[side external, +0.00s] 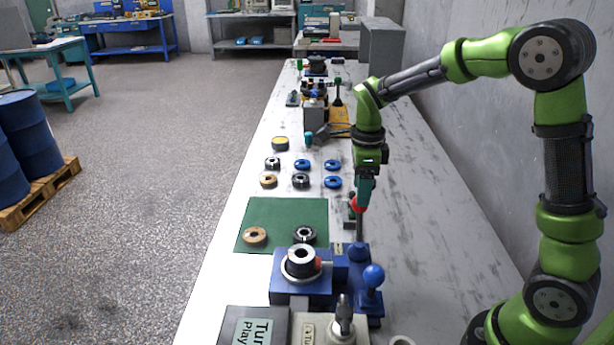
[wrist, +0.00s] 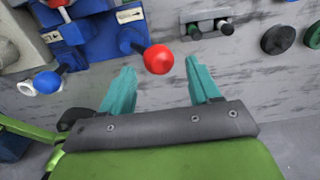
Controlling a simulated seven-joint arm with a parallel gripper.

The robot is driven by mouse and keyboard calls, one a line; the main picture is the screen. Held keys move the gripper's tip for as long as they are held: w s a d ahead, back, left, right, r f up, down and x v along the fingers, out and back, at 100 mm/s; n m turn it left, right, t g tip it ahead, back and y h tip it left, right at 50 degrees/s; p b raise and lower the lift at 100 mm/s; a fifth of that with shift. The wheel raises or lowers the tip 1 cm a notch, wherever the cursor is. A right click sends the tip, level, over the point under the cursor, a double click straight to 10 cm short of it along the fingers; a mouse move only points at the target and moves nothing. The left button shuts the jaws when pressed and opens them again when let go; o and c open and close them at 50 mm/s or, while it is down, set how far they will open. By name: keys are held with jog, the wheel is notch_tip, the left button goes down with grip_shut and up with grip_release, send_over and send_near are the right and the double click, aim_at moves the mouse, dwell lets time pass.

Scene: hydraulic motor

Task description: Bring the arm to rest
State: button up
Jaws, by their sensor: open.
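My gripper (side external: 364,190) hangs pointing down over the bench, just above and beside a red ball knob (side external: 358,204) on an upright dark lever. The lever stands at a blue fixture (side external: 300,291). In the wrist view, the two teal fingers of my gripper (wrist: 160,78) are spread apart with nothing held. The red knob (wrist: 158,59) shows in the gap between the fingertips there; I cannot tell whether it touches either finger. My arm reaches in from the right.
The blue fixture carries a ring part (side external: 301,262) and a blue ball handle (side external: 373,277). A green mat (side external: 285,214) holds two rings. Several rings lie behind it. A grey wall (side external: 480,130) bounds the bench on the right. Bare bench (side external: 430,260) lies right of the fixture.

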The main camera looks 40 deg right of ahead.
jog(key=shift+r, duration=0.45)
jog(key=shift+n, duration=0.5)
jog(key=shift+f+n, duration=0.25)
jog(key=shift+n, duration=0.55)
jog(key=n, duration=0.1)
jog(key=s+a+n, duration=0.1)
jog(key=n, duration=0.1)
jog(key=s+n, duration=0.1)
jog(key=shift+a+r+n+t, duration=0.25)
jog(key=shift+r+n+t, duration=0.05)
jog(key=shift+n, duration=0.1)
jog(key=s+a+r+n+t+y, duration=0.1)
jog(key=s+a+r+n+t, duration=0.2)
jog(key=s+r+n, duration=0.2)
jog(key=s+a+r+n+t+y, duration=0.1)
jog(key=s+a+r+n+t, duration=0.2)
jog(key=s+n, duration=0.6)
jog(key=shift+r+n+t, duration=0.3)
jog(key=shift+r+n, duration=0.5)
jog(key=shift+r, duration=0.1)
